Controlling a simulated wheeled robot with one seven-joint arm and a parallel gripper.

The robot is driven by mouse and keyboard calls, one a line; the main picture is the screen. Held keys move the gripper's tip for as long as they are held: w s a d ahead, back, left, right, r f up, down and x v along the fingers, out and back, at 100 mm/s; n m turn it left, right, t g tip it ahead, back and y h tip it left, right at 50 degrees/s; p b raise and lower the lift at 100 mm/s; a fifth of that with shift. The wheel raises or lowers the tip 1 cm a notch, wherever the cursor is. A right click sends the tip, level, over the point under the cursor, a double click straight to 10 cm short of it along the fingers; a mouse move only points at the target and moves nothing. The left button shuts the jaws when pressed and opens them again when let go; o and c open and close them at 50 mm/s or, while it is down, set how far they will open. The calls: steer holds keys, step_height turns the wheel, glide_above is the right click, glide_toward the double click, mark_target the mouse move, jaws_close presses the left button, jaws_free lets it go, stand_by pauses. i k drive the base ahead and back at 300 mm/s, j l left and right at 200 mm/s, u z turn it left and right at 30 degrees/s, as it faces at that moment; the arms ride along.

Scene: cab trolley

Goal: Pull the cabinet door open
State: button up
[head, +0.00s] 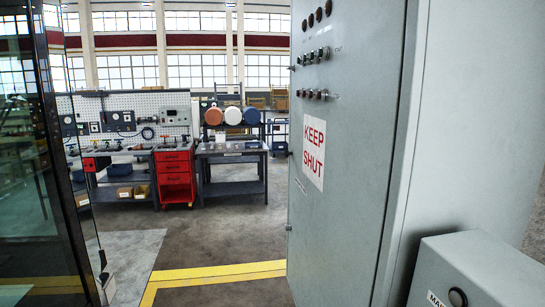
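The grey cabinet door (345,220) stands upright in the right half of the head view. It carries a white sign with red letters, "KEEP SHUT" (313,152), and rows of dark knobs and switches (313,56) near its top. Small hinge-like fittings show along its left edge. A pale grey side panel of the cabinet (480,120) adjoins its right edge. The door looks flush with the cabinet, with no visible opening. I cannot make out a handle. My gripper is not in view.
A grey box with a black button (458,297) juts out at the lower right. A dark-framed glass panel (35,150) stands close on the left. Workbenches (232,160) and a red drawer unit (174,178) stand farther back. Floor with a yellow line (215,272) lies open between.

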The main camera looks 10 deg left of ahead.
mark_target(343, 141)
steer(key=i+j+u, duration=0.25)
steer(key=i+j, duration=0.4)
steer(key=i+j+u, duration=0.25)
steer(key=i+j, duration=0.35)
steer(key=i+l, duration=0.05)
steer(key=i, duration=0.05)
